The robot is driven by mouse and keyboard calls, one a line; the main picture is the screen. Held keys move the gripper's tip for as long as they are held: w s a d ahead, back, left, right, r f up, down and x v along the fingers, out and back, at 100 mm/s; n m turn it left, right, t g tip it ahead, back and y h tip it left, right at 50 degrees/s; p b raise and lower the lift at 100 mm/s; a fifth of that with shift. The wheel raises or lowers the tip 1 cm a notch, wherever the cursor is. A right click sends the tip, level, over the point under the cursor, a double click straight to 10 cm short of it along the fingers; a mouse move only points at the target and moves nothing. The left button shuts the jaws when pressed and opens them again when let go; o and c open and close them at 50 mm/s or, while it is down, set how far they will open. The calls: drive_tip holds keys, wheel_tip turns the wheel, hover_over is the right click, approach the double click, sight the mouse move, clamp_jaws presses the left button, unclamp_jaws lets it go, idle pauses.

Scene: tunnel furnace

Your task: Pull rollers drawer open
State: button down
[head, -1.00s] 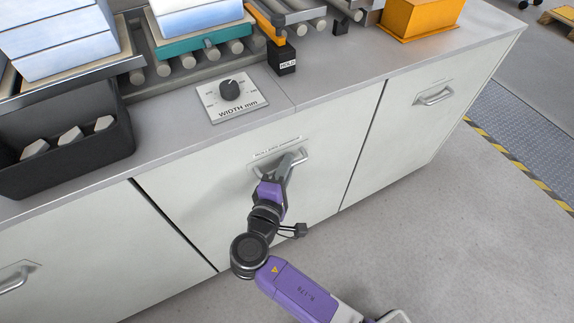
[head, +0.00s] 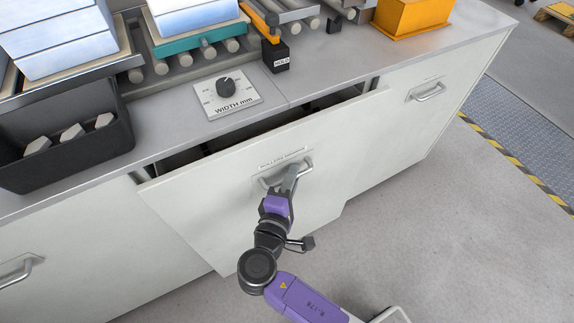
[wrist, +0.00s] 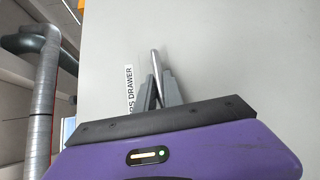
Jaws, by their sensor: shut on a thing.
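The rollers drawer (head: 225,195) is the pale middle front of the counter and stands partly open, with a dark gap along its top edge. Its metal handle (head: 302,165) sits under a small label. My gripper (head: 291,180) is shut on this handle. In the wrist view, the fingers of my gripper (wrist: 159,95) close around the handle bar (wrist: 156,68), beside a label (wrist: 129,92) reading "RS DRAWER". The drawer's inside is mostly hidden by its front.
The counter top (head: 320,85) carries a width dial (head: 226,88), a black HOLD block (head: 275,55), an orange box (head: 412,16) and a dark bin (head: 65,150). Another handled front (head: 428,92) is shut at right. Floor (head: 420,220) is clear at right.

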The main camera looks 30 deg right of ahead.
drive_tip(key=s+p, duration=0.4)
drive_tip(key=s, duration=1.4)
drive_tip(key=shift+s, duration=0.4)
drive_tip(key=c, duration=1.5)
unclamp_jaws()
drive_tip(key=v, duration=0.7)
drive_tip(key=shift+s+a, duration=0.25)
drive_tip(key=shift+a, duration=0.1)
